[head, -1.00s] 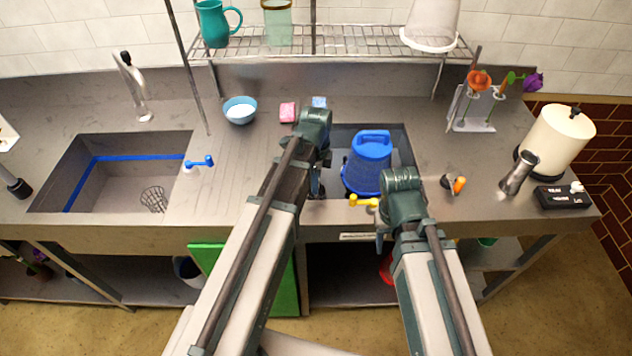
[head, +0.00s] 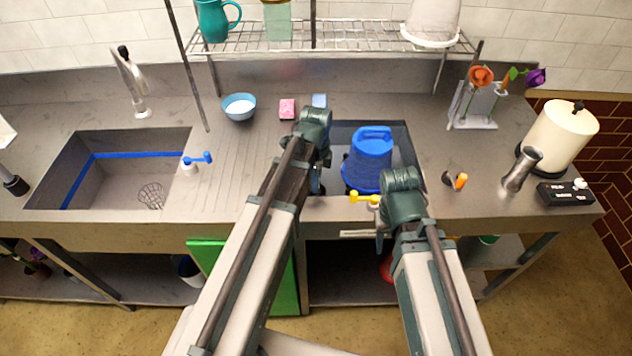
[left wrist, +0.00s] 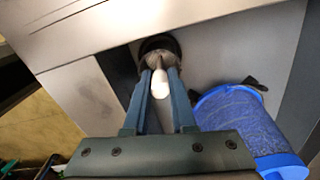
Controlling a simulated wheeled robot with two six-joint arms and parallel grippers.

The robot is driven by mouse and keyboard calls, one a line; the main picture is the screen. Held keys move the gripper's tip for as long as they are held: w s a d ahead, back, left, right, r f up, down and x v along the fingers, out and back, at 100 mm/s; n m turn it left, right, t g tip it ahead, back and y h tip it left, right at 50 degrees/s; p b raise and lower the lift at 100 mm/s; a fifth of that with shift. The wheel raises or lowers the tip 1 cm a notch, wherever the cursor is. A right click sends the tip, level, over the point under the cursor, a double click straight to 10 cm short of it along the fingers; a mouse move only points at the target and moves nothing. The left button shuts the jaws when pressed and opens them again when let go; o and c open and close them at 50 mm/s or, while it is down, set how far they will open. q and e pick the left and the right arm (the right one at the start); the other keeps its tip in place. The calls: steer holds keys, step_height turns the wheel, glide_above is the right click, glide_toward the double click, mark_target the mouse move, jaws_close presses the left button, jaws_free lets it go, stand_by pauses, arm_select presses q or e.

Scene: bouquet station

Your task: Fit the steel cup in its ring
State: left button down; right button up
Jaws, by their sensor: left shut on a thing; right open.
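A steel cup-like cylinder (head: 522,170) stands tilted-looking at the right of the counter in the head view. My left gripper (left wrist: 158,85) is shut on a pale, round-ended thing (left wrist: 161,90) in the left wrist view. Just beyond its fingertips is a dark round rim (left wrist: 158,45); whether this is the ring, and whether the held thing is inside it, I cannot tell.
A blue bucket (head: 368,160) stands in the right basin and also shows in the left wrist view (left wrist: 240,125). A yellow tap handle (head: 364,198) is close to my right wrist. A flower rack (head: 475,122) and cream canister (head: 560,135) stand right.

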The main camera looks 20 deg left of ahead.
arm_select(q)
steer(key=shift+f, duration=0.2)
steer(key=shift+f+b, duration=0.35)
steer(key=shift+b, duration=0.2)
steer(key=c, duration=0.7)
jaws_free()
steer(key=shift+o, duration=0.2)
step_height(320, 180, up, 14)
steer(key=p, duration=1.3)
steer(key=shift+f+p, duration=0.15)
steer(key=shift+p, duration=0.25)
